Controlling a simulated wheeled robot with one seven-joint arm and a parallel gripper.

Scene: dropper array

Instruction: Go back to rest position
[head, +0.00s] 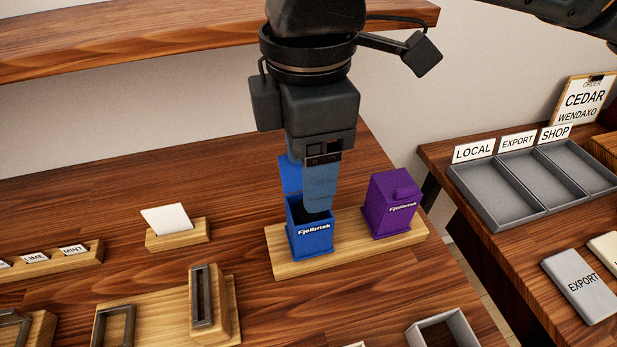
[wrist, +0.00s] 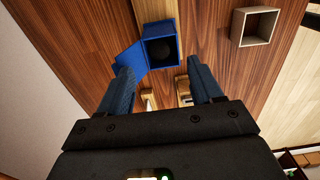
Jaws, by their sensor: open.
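My gripper (head: 318,208) points down over the blue Fjelbrisk box (head: 310,238) in the head view. In the wrist view its two fingers stand apart with nothing held between them (wrist: 161,72). The blue box stands on a light wood board (head: 350,248) with its lid (head: 290,173) swung open. It also shows beyond the fingertips in the wrist view (wrist: 147,46), with a dark, rounded shape inside that I cannot identify. The head view does not show clearly how far the fingertips are from the box opening.
A shut purple Fjelbrisk box (head: 390,206) stands right of the blue one. A wooden shelf (head: 180,38) crosses behind my arm. Card holder (head: 178,234), slotted wooden stand (head: 208,305) and open square bin (head: 442,330) surround the board. A grey three-part tray (head: 500,200) sits on the right table.

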